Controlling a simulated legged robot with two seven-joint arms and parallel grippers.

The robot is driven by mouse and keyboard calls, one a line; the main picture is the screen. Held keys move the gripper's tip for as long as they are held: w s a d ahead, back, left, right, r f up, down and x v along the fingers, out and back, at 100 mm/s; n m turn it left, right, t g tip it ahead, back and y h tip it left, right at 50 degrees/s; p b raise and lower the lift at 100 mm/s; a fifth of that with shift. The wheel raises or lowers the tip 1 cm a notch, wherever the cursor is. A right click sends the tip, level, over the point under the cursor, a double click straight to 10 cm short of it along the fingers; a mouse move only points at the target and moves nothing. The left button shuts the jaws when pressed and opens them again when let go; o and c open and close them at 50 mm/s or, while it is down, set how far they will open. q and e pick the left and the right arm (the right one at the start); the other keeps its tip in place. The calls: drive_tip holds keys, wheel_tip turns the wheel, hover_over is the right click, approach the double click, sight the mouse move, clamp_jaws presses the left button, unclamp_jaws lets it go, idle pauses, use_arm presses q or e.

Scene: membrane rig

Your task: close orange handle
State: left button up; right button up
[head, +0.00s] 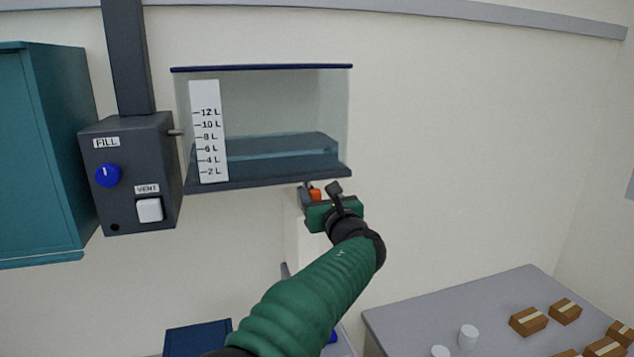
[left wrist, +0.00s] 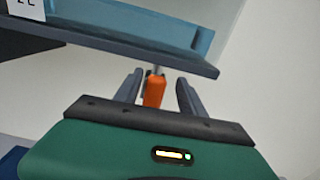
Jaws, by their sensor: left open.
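The orange handle (head: 315,194) sits just under the bottom right part of the clear water tank (head: 335,110). In the left wrist view the orange handle (left wrist: 154,91) hangs below the tank's dark base (left wrist: 130,38) on a short metal stem. My left gripper (head: 321,190) is at the handle, and its green body hides part of it in the head view. In the left wrist view its two fingers (left wrist: 158,88) are open, one on each side of the handle, with gaps showing. My right gripper is not in view.
A dark control box (head: 130,165) with a blue FILL knob (head: 108,175) and white VENT switch (head: 149,210) is left of the tank. A teal cabinet (head: 35,150) stands far left. A grey table (head: 410,320) with small boxes and white cups is lower right.

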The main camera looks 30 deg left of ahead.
use_arm(q)
drive_tip(key=shift+w+a+r, duration=0.1)
drive_tip(key=shift+a+r, duration=0.1)
drive_tip(key=shift+a, duration=0.15)
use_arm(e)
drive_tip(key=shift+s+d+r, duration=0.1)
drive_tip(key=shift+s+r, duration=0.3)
use_arm(q)
drive_tip(key=shift+w+a+f, duration=0.15)
drive_tip(key=shift+a, duration=0.05)
drive_tip(key=c, duration=0.6)
clamp_jaws()
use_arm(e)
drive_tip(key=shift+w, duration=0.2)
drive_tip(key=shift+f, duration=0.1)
